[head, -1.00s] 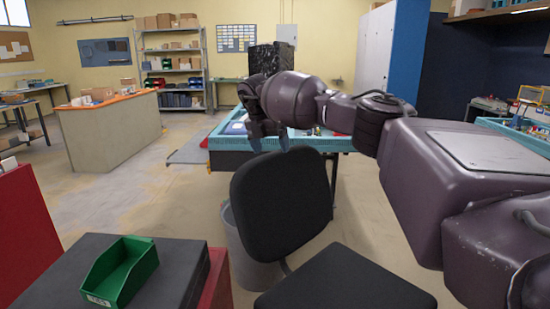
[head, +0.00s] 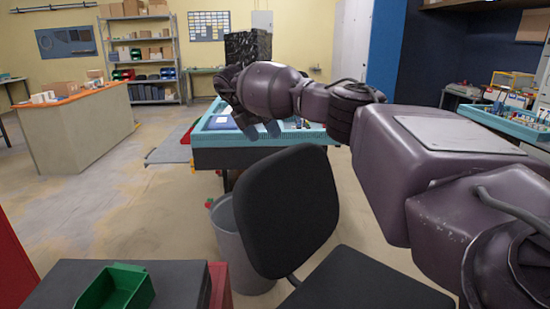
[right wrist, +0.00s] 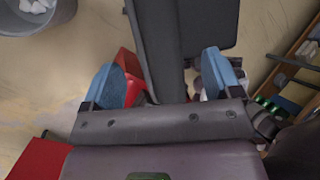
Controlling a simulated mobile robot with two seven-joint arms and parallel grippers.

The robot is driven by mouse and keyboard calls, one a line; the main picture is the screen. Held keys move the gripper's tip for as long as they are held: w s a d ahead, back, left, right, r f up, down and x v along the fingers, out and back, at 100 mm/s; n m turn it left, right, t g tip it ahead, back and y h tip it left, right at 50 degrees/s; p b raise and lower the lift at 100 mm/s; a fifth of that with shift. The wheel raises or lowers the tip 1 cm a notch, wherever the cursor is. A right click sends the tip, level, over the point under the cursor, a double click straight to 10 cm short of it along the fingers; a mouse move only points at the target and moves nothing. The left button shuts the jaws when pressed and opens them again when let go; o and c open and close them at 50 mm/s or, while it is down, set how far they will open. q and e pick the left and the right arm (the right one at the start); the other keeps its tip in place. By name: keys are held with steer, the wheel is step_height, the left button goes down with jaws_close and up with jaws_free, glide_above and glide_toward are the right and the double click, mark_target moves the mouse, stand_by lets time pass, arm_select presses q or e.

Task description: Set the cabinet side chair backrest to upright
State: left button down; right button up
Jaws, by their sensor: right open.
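The black chair backrest (head: 288,208) stands in the middle of the head view, above the black seat (head: 365,282). It looks steep, with some lean; the exact angle is hard to judge. My right gripper (head: 262,131) is open, with its fingers pointing down just above the backrest's top in the head view. In the right wrist view, the blue fingers of my right gripper (right wrist: 163,78) are spread on either side of the dark backrest (right wrist: 158,45), seen nearly edge-on. I cannot tell whether they touch it. The seat (right wrist: 212,22) lies beyond. My left gripper is out of view.
A grey bin (head: 236,245) stands left of the backrest. A black-topped cabinet (head: 180,280) with a green tray (head: 115,288) is at the lower left. A teal-edged workbench (head: 265,140) stands behind the chair. Open floor lies to the left (head: 110,210).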

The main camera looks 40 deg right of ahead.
mark_target(276, 153)
steer(key=b+x, duration=0.1)
steer(key=x, duration=0.4)
steer(key=shift+f, duration=0.25)
steer(key=x, duration=0.3)
steer(key=shift+d+r+b, duration=0.1)
steer(key=shift+b, duration=0.2)
steer(key=shift+s+d+f, duration=0.2)
steer(key=shift+d+f, duration=0.05)
steer(key=shift+f, duration=0.3)
